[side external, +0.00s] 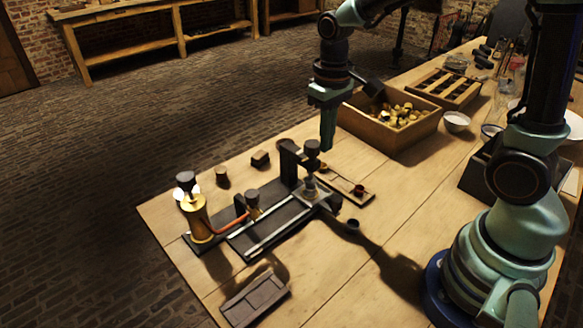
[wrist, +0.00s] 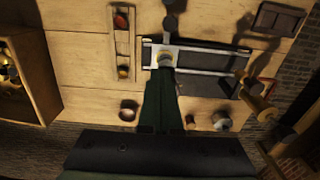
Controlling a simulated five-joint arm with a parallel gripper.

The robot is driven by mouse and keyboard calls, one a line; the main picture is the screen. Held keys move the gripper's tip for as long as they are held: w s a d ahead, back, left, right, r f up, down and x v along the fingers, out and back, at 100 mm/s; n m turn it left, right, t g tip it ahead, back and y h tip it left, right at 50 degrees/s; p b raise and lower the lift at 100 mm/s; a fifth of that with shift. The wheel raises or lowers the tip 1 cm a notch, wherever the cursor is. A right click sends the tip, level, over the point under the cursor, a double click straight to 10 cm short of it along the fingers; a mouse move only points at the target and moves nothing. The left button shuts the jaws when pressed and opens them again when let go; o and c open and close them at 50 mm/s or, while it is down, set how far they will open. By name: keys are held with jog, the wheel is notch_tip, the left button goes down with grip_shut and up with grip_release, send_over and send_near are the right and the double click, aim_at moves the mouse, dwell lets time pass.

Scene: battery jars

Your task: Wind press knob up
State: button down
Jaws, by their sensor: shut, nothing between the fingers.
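The press (side external: 290,165) stands on the wooden table, with a dark upright frame and a round dark press knob (side external: 312,147) on top of its screw.
A brass cylinder (side external: 199,218) with a dark knob stands at the left end of the rails. A crate of brass parts (side external: 387,138) and a slatted tray (side external: 443,87) stand behind. A small tray (side external: 350,184) lies beside the press.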

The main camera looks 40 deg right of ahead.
notch_tip(320, 180, up, 6)
jog(key=shift+s, duration=0.3)
dwell(0.4)
notch_tip(320, 180, down, 6)
jog(key=a, duration=0.2)
jog(key=shift+a, duration=0.15)
dwell(0.7)
jog(key=shift+w, duration=0.4)
dwell(0.7)
